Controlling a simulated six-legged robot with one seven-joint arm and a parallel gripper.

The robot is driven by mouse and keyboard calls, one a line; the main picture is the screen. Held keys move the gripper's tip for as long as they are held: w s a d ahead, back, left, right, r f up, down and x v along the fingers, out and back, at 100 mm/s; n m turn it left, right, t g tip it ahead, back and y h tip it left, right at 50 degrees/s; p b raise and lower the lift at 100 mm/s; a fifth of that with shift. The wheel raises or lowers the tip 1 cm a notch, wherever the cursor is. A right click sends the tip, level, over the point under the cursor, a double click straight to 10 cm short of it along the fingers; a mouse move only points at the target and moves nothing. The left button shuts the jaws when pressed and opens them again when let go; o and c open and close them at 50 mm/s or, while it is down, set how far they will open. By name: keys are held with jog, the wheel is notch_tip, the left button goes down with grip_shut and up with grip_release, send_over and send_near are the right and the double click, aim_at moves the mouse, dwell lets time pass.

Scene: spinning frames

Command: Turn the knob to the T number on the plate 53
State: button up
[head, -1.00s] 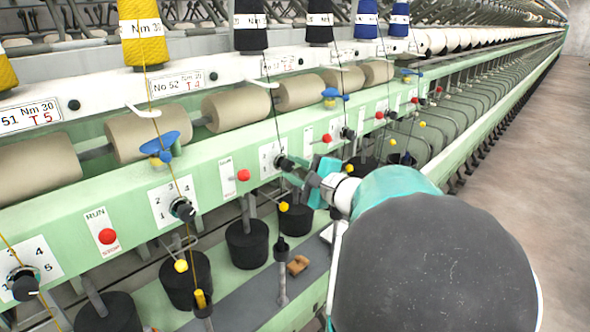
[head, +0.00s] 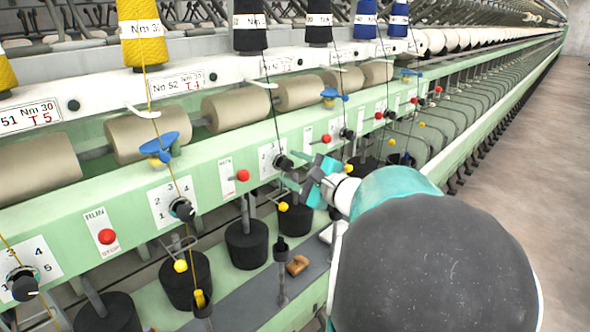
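The third plate (head: 281,64) on the white rail, right of plate No 52 (head: 186,82), carries small red text too blurred to read surely; a thread crosses it. Below it, a black knob (head: 283,162) sits on a white number dial (head: 267,158) on the green beam; its pointer direction is too small to tell. My gripper (head: 291,178) is just right of and below this knob, with its fingers pointing at it. A narrow gap seems to lie between them, but contact is hard to judge. I cannot tell how far apart the fingers are.
Another knob (head: 183,209) with its dial and red buttons (head: 243,175) line the beam to the left. A blue and yellow thread guide (head: 160,147) juts out above. Black cylinders (head: 246,244) stand below. The aisle floor (head: 525,160) at right is clear.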

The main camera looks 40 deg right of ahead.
jog(key=s, duration=1.3)
jog(key=shift+s+d, duration=0.15)
jog(key=shift+s, duration=0.15)
